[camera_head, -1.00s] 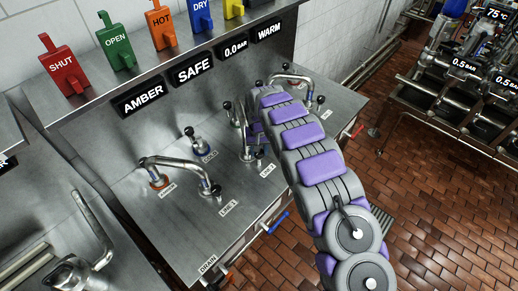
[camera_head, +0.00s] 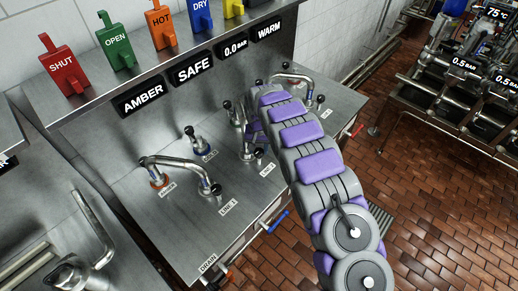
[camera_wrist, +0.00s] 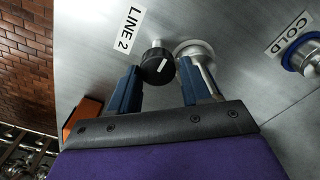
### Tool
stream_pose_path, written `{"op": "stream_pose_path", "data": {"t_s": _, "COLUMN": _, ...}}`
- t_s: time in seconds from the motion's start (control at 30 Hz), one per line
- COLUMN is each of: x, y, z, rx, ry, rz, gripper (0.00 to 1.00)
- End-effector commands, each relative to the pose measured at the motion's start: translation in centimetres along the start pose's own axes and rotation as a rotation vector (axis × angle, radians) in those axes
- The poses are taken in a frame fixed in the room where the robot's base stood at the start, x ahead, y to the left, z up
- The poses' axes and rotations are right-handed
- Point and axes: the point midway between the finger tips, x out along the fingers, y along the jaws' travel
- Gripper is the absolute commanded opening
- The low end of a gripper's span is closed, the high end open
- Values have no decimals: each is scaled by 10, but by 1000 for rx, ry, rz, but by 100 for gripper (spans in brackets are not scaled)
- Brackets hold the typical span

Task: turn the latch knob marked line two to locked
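The LINE 2 label (camera_wrist: 128,28) is on the steel panel in the wrist view. Beside it is a round black knob (camera_wrist: 157,67) with a white pointer mark, on a short metal stem. My gripper (camera_wrist: 159,66) is open, with one blue finger on each side of the knob and visible gaps between. I cannot tell how deep the fingers reach around it. In the head view, the LINE 2 label (camera_head: 267,170) and its black knob (camera_head: 258,155) show just left of my arm. My gripper is mostly hidden there behind the arm. No locked marking is readable.
A round metal fitting (camera_wrist: 194,49) with a pipe is close by the right finger. The COLD label (camera_wrist: 289,33) and a blue-ringed port are at right. A bent pipe (camera_head: 180,163) stands by LINE 1 (camera_head: 228,207). The brick floor (camera_head: 440,200) is clear.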

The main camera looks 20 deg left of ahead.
Motion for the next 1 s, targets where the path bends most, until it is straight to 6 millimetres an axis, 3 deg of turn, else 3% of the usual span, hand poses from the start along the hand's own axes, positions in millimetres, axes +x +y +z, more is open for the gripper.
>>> {"op": "stream_pose_path", "data": {"t_s": 0.2, "x": 1, "y": 1, "z": 2, "rx": 0, "ry": -5, "rz": 1, "gripper": 67}}
{"op": "stream_pose_path", "data": {"t_s": 0.57, "x": -9, "y": 3, "z": 3, "rx": 0, "ry": -6, "rz": 0, "gripper": 67}}
{"op": "stream_pose_path", "data": {"t_s": 1.0, "x": -100, "y": 0, "z": 0, "rx": -1, "ry": -4, "rz": 2, "gripper": 67}}
